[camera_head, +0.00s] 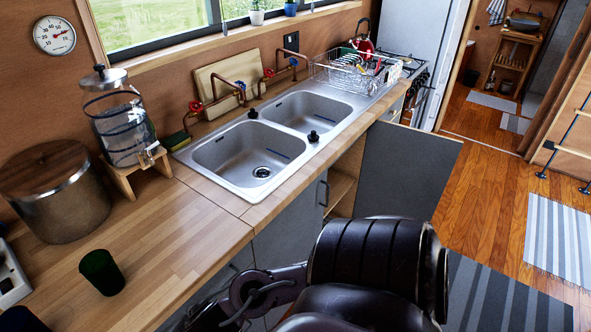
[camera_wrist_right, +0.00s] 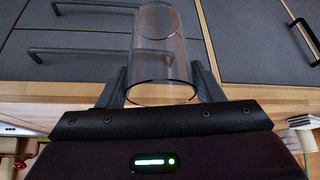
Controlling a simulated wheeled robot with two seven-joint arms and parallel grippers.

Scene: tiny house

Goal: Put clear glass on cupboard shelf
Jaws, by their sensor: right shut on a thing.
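The clear glass (camera_wrist_right: 158,50) is between the two fingers of my right gripper (camera_wrist_right: 161,74) in the right wrist view. The gripper is shut on it, and grey cupboard fronts show behind it. In the head view my right arm fills the bottom centre, and neither its gripper nor the glass can be seen there. The cupboard under the sink stands open, with its grey door (camera_head: 408,178) swung out to the right. A strip of its wooden shelf (camera_head: 341,187) shows inside; my arm hides the lower part. My left gripper is not in view.
The counter (camera_head: 165,225) holds a dark green cup (camera_head: 101,272), a metal-banded canister (camera_head: 56,190) and a glass dispenser (camera_head: 118,118). A double sink (camera_head: 240,160) and dish rack (camera_head: 355,70) lie beyond. Wooden floor (camera_head: 492,150) is open at right.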

